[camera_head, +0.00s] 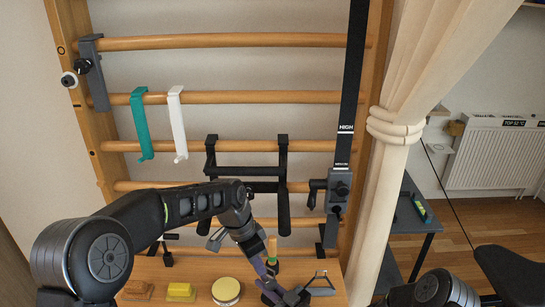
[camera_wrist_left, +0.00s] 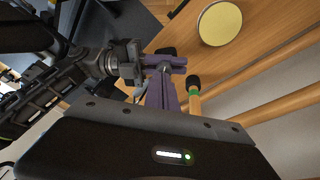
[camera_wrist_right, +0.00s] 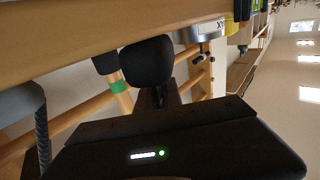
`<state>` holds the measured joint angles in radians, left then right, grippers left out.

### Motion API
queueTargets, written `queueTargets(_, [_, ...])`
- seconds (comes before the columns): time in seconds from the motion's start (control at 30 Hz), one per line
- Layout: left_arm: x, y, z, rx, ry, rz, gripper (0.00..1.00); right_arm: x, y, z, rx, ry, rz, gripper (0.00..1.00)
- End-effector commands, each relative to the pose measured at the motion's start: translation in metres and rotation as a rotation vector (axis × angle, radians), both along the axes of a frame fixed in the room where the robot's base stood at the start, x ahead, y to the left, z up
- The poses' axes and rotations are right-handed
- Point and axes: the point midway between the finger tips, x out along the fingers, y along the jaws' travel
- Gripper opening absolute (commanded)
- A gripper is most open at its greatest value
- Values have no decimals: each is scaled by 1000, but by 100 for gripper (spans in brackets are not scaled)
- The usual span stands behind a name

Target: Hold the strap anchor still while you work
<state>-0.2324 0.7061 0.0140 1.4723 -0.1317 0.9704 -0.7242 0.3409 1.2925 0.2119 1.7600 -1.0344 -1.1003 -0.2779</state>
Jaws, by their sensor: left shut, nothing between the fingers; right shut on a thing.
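A grey block with a black knob (camera_head: 340,188), apparently the strap anchor, sits at the right post of the wall bars. A black strap (camera_head: 350,90) marked HIGH runs above it. No gripper touches the block. My left gripper (camera_head: 266,276) reaches down over the wooden top; its purple fingers are shut and empty, and show in the left wrist view (camera_wrist_left: 165,85). They are beside a grey triangular handle (camera_head: 320,283). My right gripper (camera_wrist_right: 152,90) is shut on what looks like a black rounded thing (camera_wrist_right: 147,60); its grip is mostly hidden.
A green-banded wooden handle (camera_head: 272,250) stands behind the left fingers. A round yellow-topped tin (camera_head: 226,291), a yellow block (camera_head: 181,292) and an orange-brown block (camera_head: 138,290) are on the wooden top (camera_head: 205,268). Teal (camera_head: 142,125) and white (camera_head: 178,125) hooks hang on the bars.

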Motion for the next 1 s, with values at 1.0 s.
queueTargets(1.0, [-7, -2, -68, 1, 0, 3, 0, 0, 1, 2, 3, -3, 2, 0])
